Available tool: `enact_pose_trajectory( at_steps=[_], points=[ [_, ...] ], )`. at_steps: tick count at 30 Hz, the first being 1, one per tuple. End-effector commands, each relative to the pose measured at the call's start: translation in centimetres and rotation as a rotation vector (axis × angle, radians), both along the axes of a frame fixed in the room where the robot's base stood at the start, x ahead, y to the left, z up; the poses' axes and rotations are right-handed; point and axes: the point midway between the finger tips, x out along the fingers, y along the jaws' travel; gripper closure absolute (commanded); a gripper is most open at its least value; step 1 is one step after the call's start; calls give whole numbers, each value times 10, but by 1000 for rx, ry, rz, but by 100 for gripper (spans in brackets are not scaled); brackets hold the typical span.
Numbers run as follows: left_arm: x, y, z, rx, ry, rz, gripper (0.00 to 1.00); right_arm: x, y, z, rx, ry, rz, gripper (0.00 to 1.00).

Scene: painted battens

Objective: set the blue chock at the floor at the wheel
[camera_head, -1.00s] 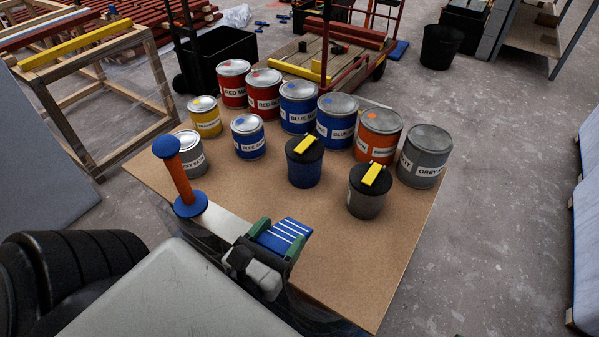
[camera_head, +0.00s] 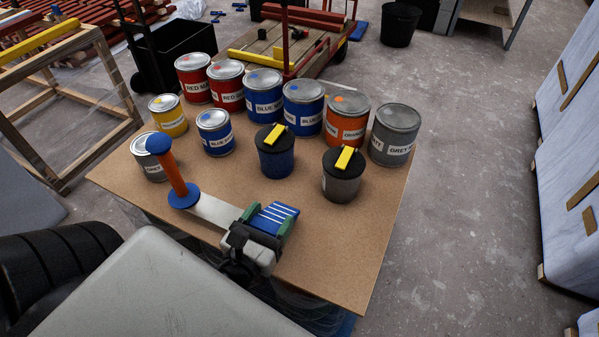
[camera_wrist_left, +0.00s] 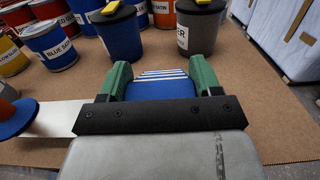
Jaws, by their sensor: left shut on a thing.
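The blue chock (camera_head: 275,217), with white stripes on top, is held between the green fingers of my left gripper (camera_head: 268,219). It shows over the front part of the table, and also in the left wrist view (camera_wrist_left: 160,88) between the fingers. A pale flat bar (camera_head: 218,210) runs from beside the gripper to an upright orange post (camera_head: 172,172) with blue ends; I cannot tell whether it joins the chock. A dark wheel (camera_head: 341,51) shows under the flat cart (camera_head: 268,40) on the floor beyond the table. My right gripper is not in view.
The brown table (camera_head: 330,262) carries several paint cans, such as a grey one (camera_head: 394,135), and two dark-lidded pots (camera_head: 275,155) with yellow pieces on top. A black bucket (camera_head: 401,26) stands at the back. The floor (camera_head: 470,160) right of the table is mostly clear, up to pale panels (camera_head: 575,150).

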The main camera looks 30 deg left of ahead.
Motion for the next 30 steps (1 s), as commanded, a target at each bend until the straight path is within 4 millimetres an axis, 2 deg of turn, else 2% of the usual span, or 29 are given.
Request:
enact_pose_trajectory(
  at_steps=[1,2,6,10,15,18,23,26,30],
  points=[
    [12,1,11,4,-9,-4,75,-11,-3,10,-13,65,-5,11],
    [18,2,11,6,-6,-4,75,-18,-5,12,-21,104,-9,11],
    [53,6,10,7,-7,-2,75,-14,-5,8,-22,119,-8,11],
    [81,9,8,7,-6,-2,75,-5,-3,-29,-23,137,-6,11],
    [118,14,5,5,-6,-1,75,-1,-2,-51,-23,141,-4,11],
    [130,15,4,5,-6,-1,75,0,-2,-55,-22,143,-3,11],
    [136,15,1,2,-3,0,75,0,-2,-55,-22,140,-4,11],
    [136,15,-7,1,-2,1,75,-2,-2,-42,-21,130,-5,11],
    [136,15,-18,1,-3,1,75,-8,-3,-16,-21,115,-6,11]
  ],
)
